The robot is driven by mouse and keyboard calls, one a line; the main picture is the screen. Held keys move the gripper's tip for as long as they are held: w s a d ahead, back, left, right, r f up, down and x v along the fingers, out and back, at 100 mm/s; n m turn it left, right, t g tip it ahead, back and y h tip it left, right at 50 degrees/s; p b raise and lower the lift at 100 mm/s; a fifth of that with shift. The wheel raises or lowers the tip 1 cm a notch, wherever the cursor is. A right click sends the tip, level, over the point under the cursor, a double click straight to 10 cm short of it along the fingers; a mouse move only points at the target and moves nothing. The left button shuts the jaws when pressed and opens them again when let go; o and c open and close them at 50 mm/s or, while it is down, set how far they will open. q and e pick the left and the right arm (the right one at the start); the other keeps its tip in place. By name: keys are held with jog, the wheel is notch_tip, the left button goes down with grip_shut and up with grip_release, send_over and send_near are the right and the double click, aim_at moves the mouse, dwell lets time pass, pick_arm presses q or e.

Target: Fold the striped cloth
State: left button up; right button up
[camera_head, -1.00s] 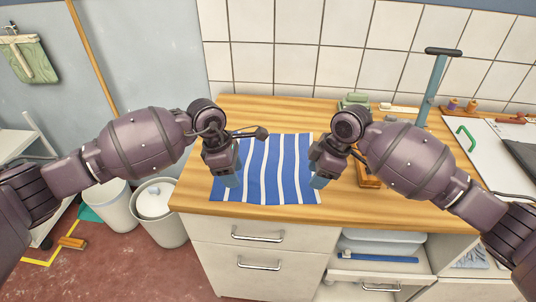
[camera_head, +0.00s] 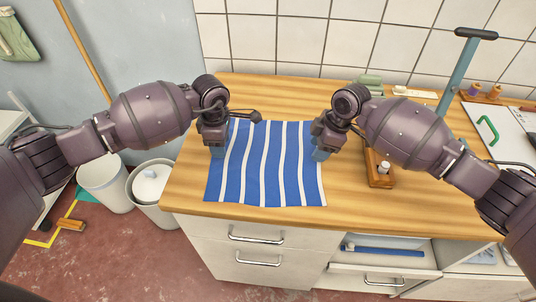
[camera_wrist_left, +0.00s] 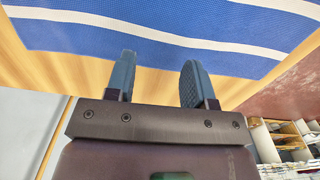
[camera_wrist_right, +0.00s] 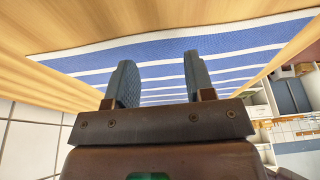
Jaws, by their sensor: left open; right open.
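The striped cloth (camera_head: 265,175) lies spread flat on the wooden counter, blue with white stripes. My left gripper (camera_head: 217,153) is at the cloth's left edge toward the back. In the left wrist view its two fingers (camera_wrist_left: 158,80) are apart and empty, with the cloth (camera_wrist_left: 150,35) beyond them. My right gripper (camera_head: 320,154) is at the cloth's right edge toward the back. In the right wrist view its fingers (camera_wrist_right: 160,80) are apart, with the cloth (camera_wrist_right: 230,45) beyond them and nothing between them. The grippers hide small parts of the cloth's side edges.
The wooden counter (camera_head: 415,200) has bare room left and right of the cloth. A small wooden stand (camera_head: 379,180) is right of the cloth, near my right arm. A blue post (camera_head: 465,70) rises at the back right. Tiled wall (camera_head: 290,40) is behind.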

pick_arm(q)
jog(key=shift+f, duration=0.85)
pick_arm(e)
jog(key=shift+f, duration=0.9)
pick_arm(q)
jog(key=shift+f, duration=0.15)
grip_shut()
pick_arm(e)
jog(key=shift+s+f, duration=0.1)
jog(key=shift+f, duration=0.05)
grip_shut()
